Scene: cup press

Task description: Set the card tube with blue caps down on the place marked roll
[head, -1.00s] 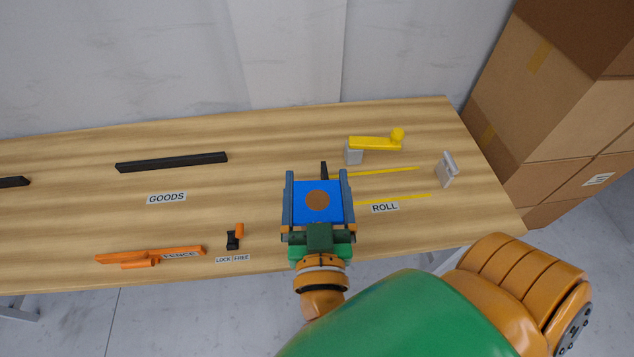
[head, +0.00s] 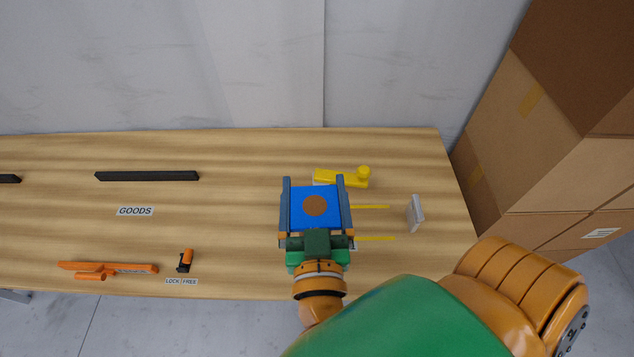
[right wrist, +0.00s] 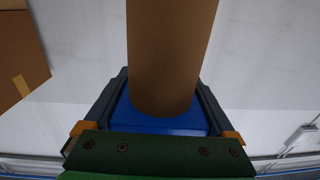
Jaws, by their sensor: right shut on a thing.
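My right gripper (head: 315,208) is shut on the card tube with blue caps. It holds the tube by a square blue cap (head: 298,193) with a round brown patch in its middle. In the right wrist view the brown card tube (right wrist: 172,50) extends away from the blue cap (right wrist: 150,123) between the fingers. The far end of the tube is not seen. The roll place shows as two yellow lines (head: 372,207) on the table, just right of the gripper. Its label is almost wholly hidden behind the gripper. My left gripper is not in view.
A yellow crank handle (head: 340,178) is just behind the gripper. A grey upright bracket (head: 415,213) stands at the right. An orange fence piece (head: 108,268), a small black-and-orange lock (head: 185,260) and a black bar (head: 147,176) lie left. Cardboard boxes (head: 550,130) stand beyond the table's right end.

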